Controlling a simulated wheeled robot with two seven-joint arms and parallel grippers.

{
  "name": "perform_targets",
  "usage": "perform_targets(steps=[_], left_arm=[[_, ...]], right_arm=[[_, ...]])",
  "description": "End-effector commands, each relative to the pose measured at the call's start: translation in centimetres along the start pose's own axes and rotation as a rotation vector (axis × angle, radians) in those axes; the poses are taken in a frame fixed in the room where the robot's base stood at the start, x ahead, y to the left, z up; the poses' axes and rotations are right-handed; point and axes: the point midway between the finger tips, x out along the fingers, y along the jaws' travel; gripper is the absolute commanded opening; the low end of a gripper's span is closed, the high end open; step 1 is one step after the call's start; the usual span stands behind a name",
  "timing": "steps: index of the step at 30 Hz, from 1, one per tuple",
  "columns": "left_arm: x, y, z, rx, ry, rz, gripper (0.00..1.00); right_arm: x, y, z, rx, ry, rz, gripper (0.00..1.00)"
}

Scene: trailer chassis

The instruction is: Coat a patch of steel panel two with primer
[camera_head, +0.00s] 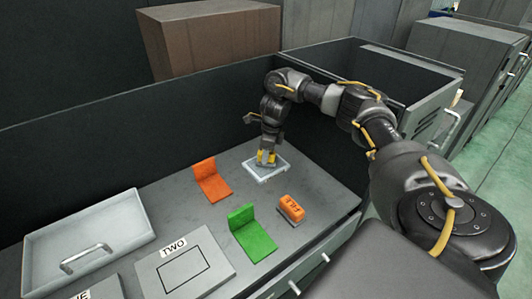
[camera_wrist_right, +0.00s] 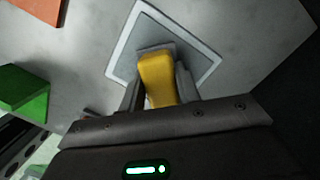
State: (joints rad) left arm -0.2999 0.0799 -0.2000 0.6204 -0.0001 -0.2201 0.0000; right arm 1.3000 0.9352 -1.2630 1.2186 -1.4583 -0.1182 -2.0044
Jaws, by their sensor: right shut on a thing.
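Steel panel two (camera_head: 183,246) is a grey plate labelled TWO with a black outlined rectangle, at the front left of the worktop in the head view. My right gripper (camera_head: 266,158) points down at the back of the worktop, away from the panel. It is shut on a yellow-handled tool (camera_wrist_right: 157,80), whose grey lower part shows past the handle. The tool is over a shallow grey tray with a pale rim (camera_head: 250,168); the tray also shows in the right wrist view (camera_wrist_right: 203,77). I cannot tell whether the tool touches it. My left gripper is not in view.
An orange bracket (camera_head: 210,181), a green bracket (camera_head: 252,235) and an orange block on a grey base (camera_head: 291,208) stand between tray and panel. A pale bin with a handle (camera_head: 40,244) lies far left. A dark wall (camera_head: 100,160) rises behind.

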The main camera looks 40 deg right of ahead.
Motion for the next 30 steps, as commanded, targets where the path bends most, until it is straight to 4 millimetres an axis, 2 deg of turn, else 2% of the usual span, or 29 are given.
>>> perform_targets(steps=[30], left_arm=[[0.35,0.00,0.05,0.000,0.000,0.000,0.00]], right_arm=[[0.73,0.01,-0.09,0.000,0.000,0.000,0.14]])
